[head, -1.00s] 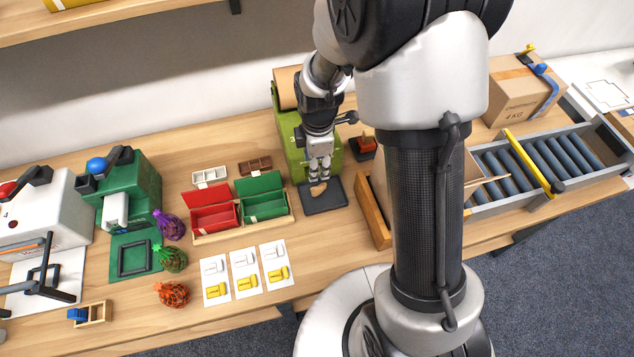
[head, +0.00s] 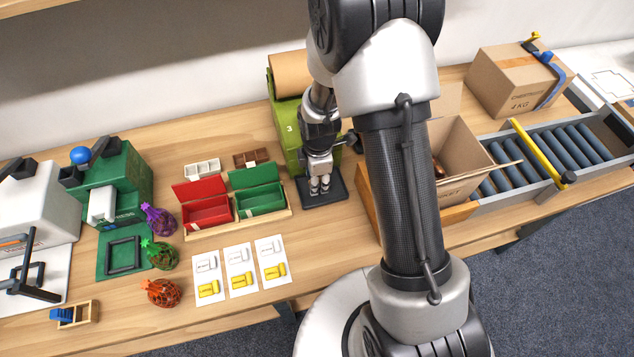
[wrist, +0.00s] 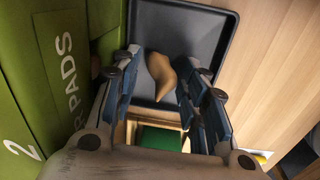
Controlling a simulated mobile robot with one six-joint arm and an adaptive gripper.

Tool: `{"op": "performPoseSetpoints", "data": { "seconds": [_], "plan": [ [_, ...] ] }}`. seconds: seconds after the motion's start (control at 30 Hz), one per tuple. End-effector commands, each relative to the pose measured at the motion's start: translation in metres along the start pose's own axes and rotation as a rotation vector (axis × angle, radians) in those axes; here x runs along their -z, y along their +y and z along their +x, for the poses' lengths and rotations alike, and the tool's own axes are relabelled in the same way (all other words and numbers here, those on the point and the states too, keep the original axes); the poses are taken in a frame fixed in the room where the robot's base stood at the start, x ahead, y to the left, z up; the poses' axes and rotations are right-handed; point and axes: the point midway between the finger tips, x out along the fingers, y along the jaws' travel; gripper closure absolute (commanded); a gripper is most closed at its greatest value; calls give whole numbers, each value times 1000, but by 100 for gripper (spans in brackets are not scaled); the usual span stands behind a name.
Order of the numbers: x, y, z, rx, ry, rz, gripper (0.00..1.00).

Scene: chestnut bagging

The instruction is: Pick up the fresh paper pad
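The paper pad (wrist: 160,75) is a tan, twisted piece of paper. In the wrist view it lies on the dark tray (wrist: 228,22) and shows between my two fingers. My gripper (wrist: 157,66) is open, with a finger on each side of the pad and a visible gap to both. In the head view my gripper (head: 320,188) points down over the dark tray (head: 338,196), in front of the green pad dispenser (head: 286,122). The pad is hidden there behind the fingers.
The dispenser's green side (wrist: 50,60) stands close on the left in the wrist view. A green-lidded box (head: 262,203) and a red-lidded box (head: 208,212) are left of the tray. An open carton (head: 462,150) stands right of my arm.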

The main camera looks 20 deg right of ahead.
Motion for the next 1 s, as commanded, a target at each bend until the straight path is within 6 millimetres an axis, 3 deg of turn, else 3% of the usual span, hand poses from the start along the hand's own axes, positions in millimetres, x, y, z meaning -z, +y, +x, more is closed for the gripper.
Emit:
{"op": "performPoseSetpoints", "data": {
  "seconds": [0.17, 0.47, 0.77, 1.0],
  "plan": [
    [0, 1, -1, -2, 0, 0, 60],
    [0, 0, -1, -1, 0, 1, 80],
    [0, 1, -3, -1, 0, 1, 80],
    [0, 3, -23, -4, 0, 1, 80]
  ]
}}
